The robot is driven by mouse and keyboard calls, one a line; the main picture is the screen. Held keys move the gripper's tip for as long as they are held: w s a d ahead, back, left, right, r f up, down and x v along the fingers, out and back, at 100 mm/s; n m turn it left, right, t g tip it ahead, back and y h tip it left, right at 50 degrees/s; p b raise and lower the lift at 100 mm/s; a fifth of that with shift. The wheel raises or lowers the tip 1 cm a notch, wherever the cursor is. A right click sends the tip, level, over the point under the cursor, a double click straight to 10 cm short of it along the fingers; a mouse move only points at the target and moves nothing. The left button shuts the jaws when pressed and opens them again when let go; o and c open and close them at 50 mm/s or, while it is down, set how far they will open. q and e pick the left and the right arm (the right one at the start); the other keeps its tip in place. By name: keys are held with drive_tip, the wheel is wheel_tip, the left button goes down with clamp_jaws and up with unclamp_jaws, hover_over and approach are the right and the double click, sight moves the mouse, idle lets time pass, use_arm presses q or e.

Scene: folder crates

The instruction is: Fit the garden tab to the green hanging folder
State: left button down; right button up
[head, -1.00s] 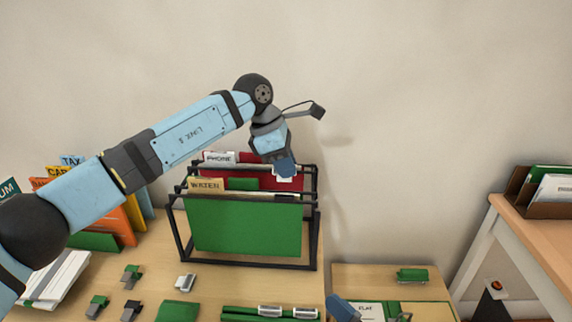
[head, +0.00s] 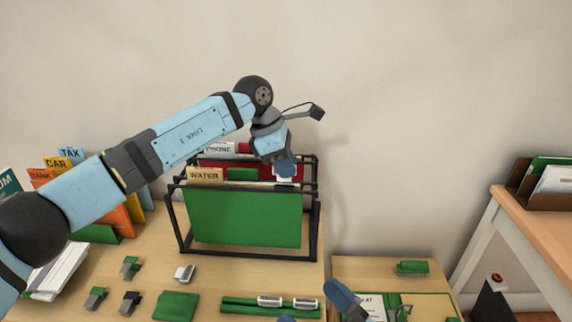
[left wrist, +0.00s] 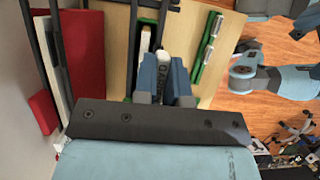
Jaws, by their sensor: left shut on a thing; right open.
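The green hanging folder (head: 245,217) hangs at the front of the black wire rack (head: 316,230). My left gripper (head: 285,176) is over the rack's right part, behind the front folder's top edge. It is shut on a small white tab (head: 284,181). The left wrist view shows this tab (left wrist: 162,72) with part of its dark lettering, between the blue fingers. I cannot tell whether the tab touches a folder. My right gripper (head: 308,302) is open at the bottom edge, over the table front, mostly out of view.
A yellow WATER tab (head: 205,175) and a white PHONE tab (head: 219,149) stand in the rack near a red folder (head: 291,165). A green strip with white clips (head: 270,301) and several clips lie in front. Coloured files (head: 125,220) stand at left.

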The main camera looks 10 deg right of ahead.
use_arm(q)
drive_tip(key=shift+f+b, duration=0.55)
drive_tip(key=shift+f, duration=0.7)
drive_tip(key=shift+r, duration=0.1)
use_arm(e)
drive_tip(key=shift+f, duration=0.5)
use_arm(q)
drive_tip(key=c, duration=1.1)
unclamp_jaws()
drive_tip(key=p+v, duration=0.2)
drive_tip(key=v, duration=0.5)
drive_tip(key=p+v, duration=0.1)
drive_tip(key=v, duration=0.5)
drive_tip(key=shift+a+r, duration=0.2)
drive_tip(key=shift+r, duration=0.15)
use_arm(e)
drive_tip(key=shift+w+d+f+g+h, duration=0.1)
drive_tip(key=shift+d+f+g+h, duration=0.2)
drive_tip(key=shift+f+g+h, duration=0.15)
drive_tip(key=shift+w+d+f+g+h, duration=0.1)
drive_tip(key=shift+d+f+g+h, duration=0.2)
drive_tip(key=shift+f, duration=0.25)
